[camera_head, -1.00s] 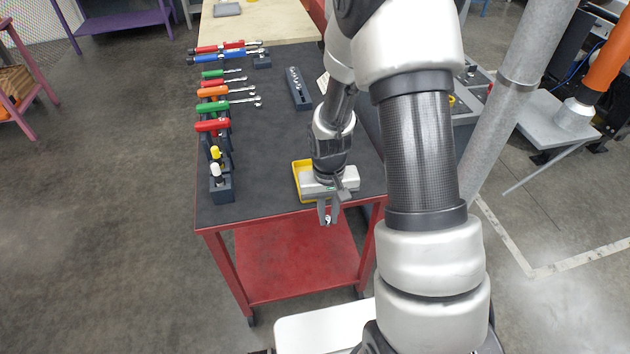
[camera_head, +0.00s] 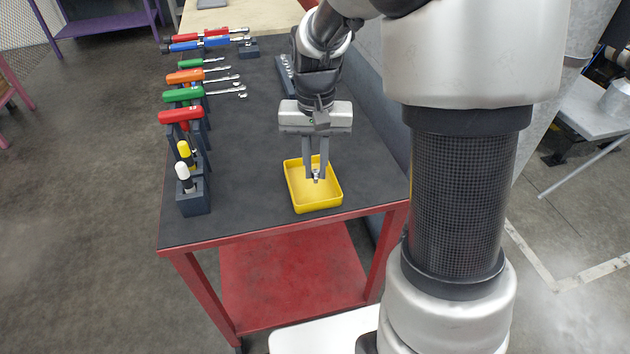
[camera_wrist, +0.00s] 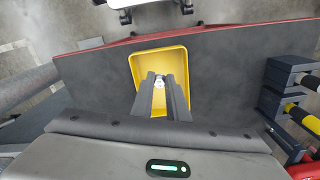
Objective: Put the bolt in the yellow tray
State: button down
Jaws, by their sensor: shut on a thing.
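The yellow tray (camera_head: 298,203) sits near the front edge of the dark-topped red cart. It also shows in the wrist view (camera_wrist: 143,62), past my fingertips. My gripper (camera_head: 316,177) points down over the tray, its fingers shut on the bolt (camera_head: 316,175). The bolt is a small silvery piece at the fingertips, and its bright end shows between the fingers in the wrist view (camera_wrist: 159,82). The fingertips appear inside the tray's outline in both views. I cannot tell how high the bolt is above the tray floor. Most of the bolt is hidden by the fingers.
Upright dark holders with screwdrivers (camera_head: 185,180) stand along the cart's left edge. Ratchets and wrenches with coloured handles (camera_head: 183,95) lie behind them. A dark socket rail (camera_head: 286,75) is behind my gripper. The mat (camera_head: 245,150) between tools and tray is clear.

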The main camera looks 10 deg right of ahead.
aim_at(316, 173)
notch_tip(316, 173, down, 4)
jog(key=shift+f+b, duration=0.1)
jog(key=shift+b, duration=0.2)
jog(key=shift+f, duration=0.2)
jog(key=c, duration=1.7)
grip_release()
jog(key=shift+r, duration=0.1)
jog(key=shift+r, duration=0.1)
